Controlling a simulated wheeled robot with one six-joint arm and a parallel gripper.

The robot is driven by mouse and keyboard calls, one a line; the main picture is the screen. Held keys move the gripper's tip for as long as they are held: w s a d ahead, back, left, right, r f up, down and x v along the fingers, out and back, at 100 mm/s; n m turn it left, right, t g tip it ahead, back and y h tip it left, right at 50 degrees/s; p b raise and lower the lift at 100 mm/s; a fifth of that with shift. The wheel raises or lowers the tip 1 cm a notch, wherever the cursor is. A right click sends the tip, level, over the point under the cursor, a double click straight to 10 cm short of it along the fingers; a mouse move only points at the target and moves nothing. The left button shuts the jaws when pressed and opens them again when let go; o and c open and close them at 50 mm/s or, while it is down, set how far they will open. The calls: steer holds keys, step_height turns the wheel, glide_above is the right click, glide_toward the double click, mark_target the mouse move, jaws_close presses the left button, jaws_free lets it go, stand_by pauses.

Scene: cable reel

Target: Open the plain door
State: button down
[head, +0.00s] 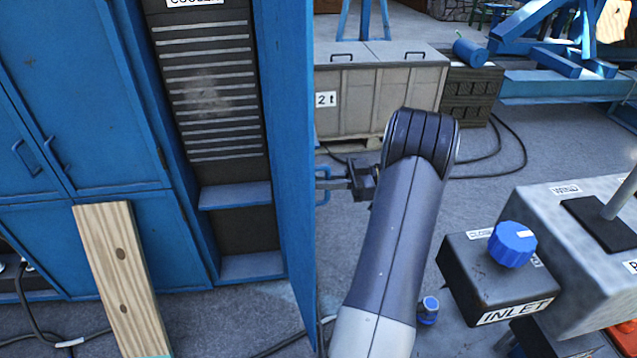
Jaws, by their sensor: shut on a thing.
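The plain door (284,130) is a tall blue panel, standing swung out from the blue cabinet. I see it at a steep angle, just left of the picture's middle. Its blue handle (322,196) sticks out on the right face. My gripper (334,183) is shut on this handle, reaching it from the right. The fingertips are small in view, and part of the handle is hidden behind them. Left of the door, the cabinet's dark louvred panel (208,90) and blue shelves (236,195) show uncovered.
A wooden plank (117,275) leans at the cabinet front on the left. A black box marked INLET with a blue knob (512,244) stands at the right near my arm. Grey crates (380,95) stand behind. Cables lie on the floor; open floor shows between.

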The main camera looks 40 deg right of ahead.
steer(key=shift+d, duration=0.1)
stand_by(0.3)
steer(key=c, duration=1.6)
jaws_free()
steer(key=shift+o, duration=0.2)
step_height(320, 180, up, 10)
